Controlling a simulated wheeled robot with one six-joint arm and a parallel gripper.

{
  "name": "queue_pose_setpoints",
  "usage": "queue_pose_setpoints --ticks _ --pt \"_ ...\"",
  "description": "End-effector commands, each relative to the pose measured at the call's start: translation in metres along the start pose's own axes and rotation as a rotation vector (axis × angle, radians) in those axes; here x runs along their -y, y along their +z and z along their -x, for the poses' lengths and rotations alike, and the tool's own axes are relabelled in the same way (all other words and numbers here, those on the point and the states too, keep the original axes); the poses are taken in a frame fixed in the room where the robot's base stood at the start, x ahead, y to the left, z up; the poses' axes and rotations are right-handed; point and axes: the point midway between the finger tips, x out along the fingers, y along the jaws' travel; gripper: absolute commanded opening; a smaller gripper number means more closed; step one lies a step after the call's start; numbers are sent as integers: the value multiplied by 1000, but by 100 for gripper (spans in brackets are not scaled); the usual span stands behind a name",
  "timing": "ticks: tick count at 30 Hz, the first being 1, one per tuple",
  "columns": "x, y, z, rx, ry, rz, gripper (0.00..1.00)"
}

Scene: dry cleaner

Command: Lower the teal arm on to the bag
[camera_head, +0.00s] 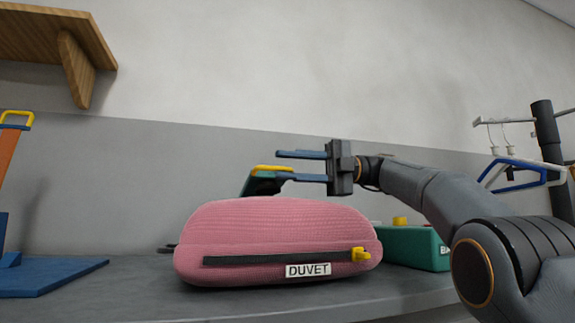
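The pink duvet bag (275,228) lies on the counter, with a dark strip, a yellow zip pull (361,255) and a DUVET label across its front. Behind and above it, the teal arm (262,184) slopes, with a yellow part (272,168) at its raised end. The arm's lower part is hidden behind the bag. My gripper (279,165) points left above the bag, its two blue fingers apart, one above the other. The fingertips are close to the yellow part; I cannot tell whether they touch it.
A teal box (418,248) with a yellow knob stands right of the bag, behind my arm. Hangers (515,175) hang on a rail at the right. A blue-based orange stand (50,277) is at the left, under a wooden shelf (45,35).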

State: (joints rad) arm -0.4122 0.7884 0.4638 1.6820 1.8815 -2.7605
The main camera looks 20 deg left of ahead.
Motion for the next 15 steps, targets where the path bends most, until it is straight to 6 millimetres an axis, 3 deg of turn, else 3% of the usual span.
queue_pose_setpoints --ticks 15 --pt "-2 0 30 2 0 0 28"
